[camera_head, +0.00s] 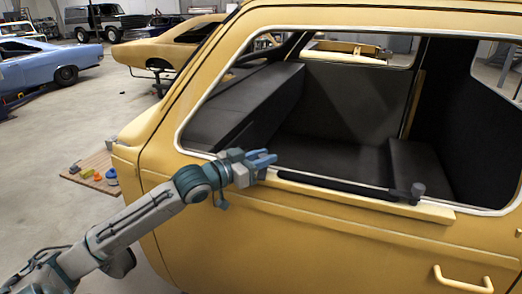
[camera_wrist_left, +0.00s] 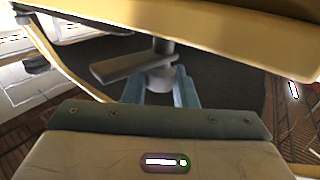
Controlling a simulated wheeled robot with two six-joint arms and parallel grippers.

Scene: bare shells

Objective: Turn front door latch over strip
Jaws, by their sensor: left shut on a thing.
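The yellow door (camera_head: 330,245) has an open window frame. A dark strip (camera_head: 335,186) lies along its sill. My left gripper (camera_head: 263,159) is at the strip's left end. In the left wrist view its blue fingers (camera_wrist_left: 160,92) are shut around the round grey base of a latch (camera_wrist_left: 160,76), whose flat lever (camera_wrist_left: 122,66) sticks out to the left. In the head view the gripper hides this latch. Another grey latch knob (camera_head: 417,189) stands at the strip's right end. I cannot tell whether the held lever lies over the strip. My right gripper is out of view.
A low wooden board (camera_head: 90,171) with small coloured items lies at the left, by the yellow body. A door handle (camera_head: 463,281) juts out at the lower right. A blue car (camera_head: 48,66) and another yellow shell (camera_head: 170,45) stand behind.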

